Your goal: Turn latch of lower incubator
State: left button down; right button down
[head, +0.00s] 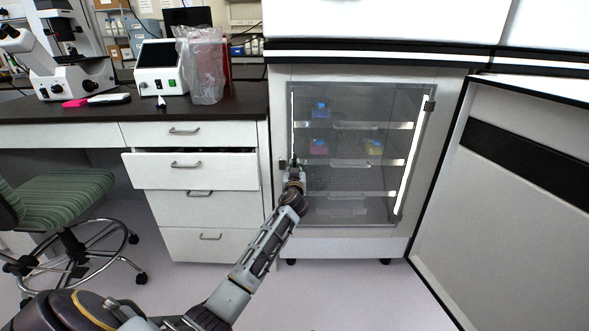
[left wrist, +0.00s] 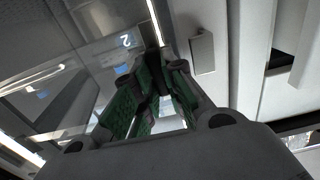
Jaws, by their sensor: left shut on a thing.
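The lower incubator (head: 360,224) has a closed glass inner door with shelves behind it. Its latch (head: 283,163) is at the left edge of the door, about halfway up. My left gripper (head: 295,165) is at this latch, with the arm reaching up from below. In the left wrist view the green-padded fingers of the left gripper (left wrist: 157,72) are closed together on a dark part at the glass edge, which I take to be the latch handle. A metal plate (left wrist: 203,53) on the frame stands beside them. The fingers hide most of the handle, so its angle cannot be told. My right gripper is not in view.
The large outer door (head: 490,200) stands open on the right. To the left, a drawer (head: 190,171) is pulled partly out, and a green stool (head: 65,195) stands by the desk. The floor in front is clear.

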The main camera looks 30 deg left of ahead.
pick_arm(q)
jog(key=shift+m, duration=0.4)
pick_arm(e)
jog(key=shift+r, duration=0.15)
pick_arm(q)
jog(key=shift+m+p, duration=0.4)
jog(key=shift+m, duration=0.1)
jog(key=shift+d+m+p, duration=0.1)
jog(key=shift+m+p, duration=0.35)
jog(key=shift+m, duration=1.05)
jog(key=shift+w+d+f+m+p, duration=0.1)
jog(key=shift+m+p, duration=1)
jog(key=shift+m, duration=1.1)
jog(key=shift+s+f+m+p, duration=0.1)
jog(key=shift+m+p, duration=0.95)
jog(key=shift+m, duration=1.15)
jog(key=shift+w+d+f+m+p, duration=0.1)
jog(key=shift+m+p, duration=1)
jog(key=shift+m, duration=1.1)
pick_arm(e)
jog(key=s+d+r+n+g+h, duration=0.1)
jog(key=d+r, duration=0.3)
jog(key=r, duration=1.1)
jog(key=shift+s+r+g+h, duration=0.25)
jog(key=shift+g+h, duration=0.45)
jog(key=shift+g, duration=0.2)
